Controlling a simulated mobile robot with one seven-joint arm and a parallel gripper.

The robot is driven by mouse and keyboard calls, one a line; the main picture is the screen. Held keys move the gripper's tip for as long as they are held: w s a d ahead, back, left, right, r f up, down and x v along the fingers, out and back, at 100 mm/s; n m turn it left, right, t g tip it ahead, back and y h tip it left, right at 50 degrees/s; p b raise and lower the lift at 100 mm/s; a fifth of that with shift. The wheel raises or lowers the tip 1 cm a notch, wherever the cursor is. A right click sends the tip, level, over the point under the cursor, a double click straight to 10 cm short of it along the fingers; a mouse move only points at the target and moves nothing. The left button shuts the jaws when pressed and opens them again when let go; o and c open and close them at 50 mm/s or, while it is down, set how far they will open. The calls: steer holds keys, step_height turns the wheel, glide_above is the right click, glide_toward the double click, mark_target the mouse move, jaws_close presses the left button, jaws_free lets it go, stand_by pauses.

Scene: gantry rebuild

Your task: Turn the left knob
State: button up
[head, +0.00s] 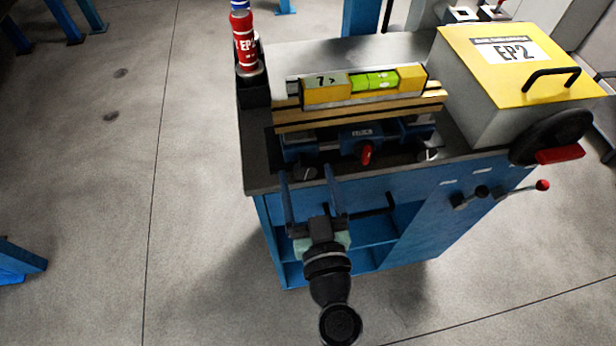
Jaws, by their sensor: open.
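The left knob (304,173) is a small dark round knob with a light mark, low on the front of the blue clamp unit (300,150) on the workbench. My gripper (307,168) is open and empty. In the head view its two long blue-grey fingers point at the bench, and their tips appear on either side of the left knob. I cannot tell the depth gap or whether they touch it. A similar right knob (428,155) sits at the unit's other end. A red-handled lever (366,154) is between them, under a "LOCK" label.
A yellow spirit level (364,86) rests on a wooden-coloured bar above the unit. A red bottle (244,42) stands at the bench's back left. A yellow-topped EP2 box (480,100), a handwheel (553,137) and levers are at right.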

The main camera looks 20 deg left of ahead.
jaws_close()
steer(key=shift+f+m+b, duration=0.1)
steer(key=shift+m+b, duration=0.45)
steer(key=shift+m, duration=0.35)
steer(key=shift+m+b, duration=0.3)
steer(key=shift+m, duration=1.2)
jaws_free()
